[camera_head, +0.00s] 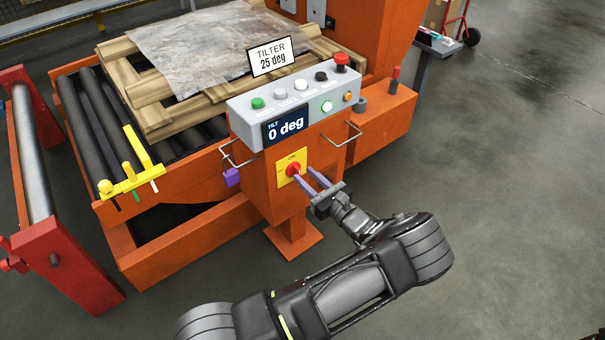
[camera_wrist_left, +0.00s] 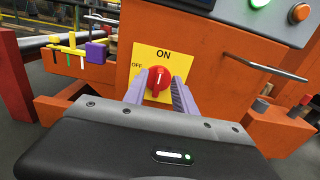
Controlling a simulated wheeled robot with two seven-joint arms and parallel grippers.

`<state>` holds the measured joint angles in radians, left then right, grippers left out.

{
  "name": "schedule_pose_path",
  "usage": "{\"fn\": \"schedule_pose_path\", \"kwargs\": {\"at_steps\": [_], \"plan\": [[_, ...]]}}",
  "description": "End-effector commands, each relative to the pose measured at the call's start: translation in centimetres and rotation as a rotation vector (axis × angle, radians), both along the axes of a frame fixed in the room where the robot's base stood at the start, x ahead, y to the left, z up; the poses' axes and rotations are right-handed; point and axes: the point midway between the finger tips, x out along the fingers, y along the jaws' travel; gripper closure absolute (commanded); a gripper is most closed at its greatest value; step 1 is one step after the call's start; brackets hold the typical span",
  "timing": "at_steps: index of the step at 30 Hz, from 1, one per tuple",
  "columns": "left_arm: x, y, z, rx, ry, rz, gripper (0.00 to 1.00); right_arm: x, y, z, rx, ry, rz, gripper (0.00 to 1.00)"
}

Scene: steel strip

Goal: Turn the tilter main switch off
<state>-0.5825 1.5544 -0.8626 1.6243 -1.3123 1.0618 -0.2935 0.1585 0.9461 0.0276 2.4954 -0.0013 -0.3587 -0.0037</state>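The tilter main switch is a red rotary knob (camera_head: 292,170) on a yellow plate (camera_head: 283,180) on the orange pedestal. In the left wrist view the knob (camera_wrist_left: 158,79) has its white mark upright, toward ON; OFF is printed to the left on the plate (camera_wrist_left: 150,56). My left gripper (camera_head: 304,181) is at the switch. Its two lilac fingers (camera_wrist_left: 158,90) are apart, one on each side of the knob, with small gaps seen beside it. Whether the tips reach past the knob's face, I cannot tell. My right gripper is not in view.
Above the switch is a grey control box (camera_head: 295,101) with several buttons and a "0 deg" display. Wire handles (camera_head: 347,133) stick out beside it. A purple block (camera_head: 231,177) sits left of the pedestal. Open floor (camera_head: 500,200) lies to the right.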

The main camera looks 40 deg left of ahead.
Motion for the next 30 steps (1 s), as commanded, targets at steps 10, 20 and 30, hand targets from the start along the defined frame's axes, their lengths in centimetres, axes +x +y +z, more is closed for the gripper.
{"fn": "schedule_pose_path", "kwargs": {"at_steps": [10,20,30], "plan": [[0.7,2.3,0.0,0.001,-0.001,-0.001,0.67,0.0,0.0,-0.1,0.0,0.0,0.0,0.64],[0.7,2.3,0.0,0.0,-0.001,0.0,0.81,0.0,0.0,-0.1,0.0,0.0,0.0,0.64],[0.7,2.3,0.0,0.0,-0.001,0.0,1.0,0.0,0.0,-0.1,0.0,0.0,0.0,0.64]]}}
